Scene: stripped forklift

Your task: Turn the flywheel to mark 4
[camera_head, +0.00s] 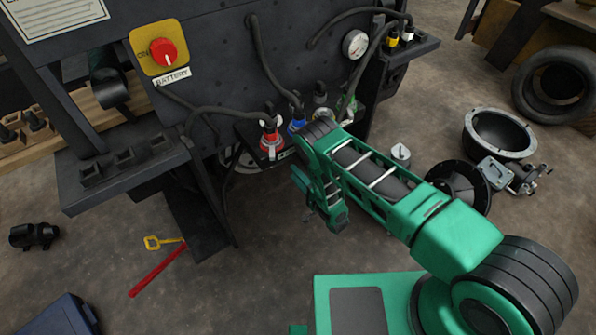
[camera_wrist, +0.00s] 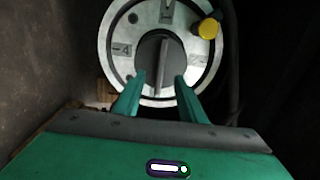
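The flywheel (camera_wrist: 116,72) is a pale metal disc ahead of my gripper in the wrist view. Its dark round hub (camera_wrist: 150,50) carries a raised upright bar. A plate marked 4 (camera_wrist: 121,50) is on the left side of the disc; other plates sit at the top and lower right, their marks unclear. A yellow knob (camera_wrist: 208,28) sits at the upper right. My gripper (camera_wrist: 160,82) is open, with one finger each side of the hub's lower part; I cannot tell whether they touch it. In the head view, a pale curved rim (camera_head: 241,160) shows partly under the machine, probably the flywheel.
The dark machine body (camera_head: 215,75) fills the upper left, with a red battery switch (camera_head: 163,52) and hanging cables. A red bar (camera_head: 157,270) and a yellow-handled tool (camera_head: 160,242) lie on the floor. A bowl-shaped housing (camera_head: 499,134) and a tyre (camera_head: 555,85) are right.

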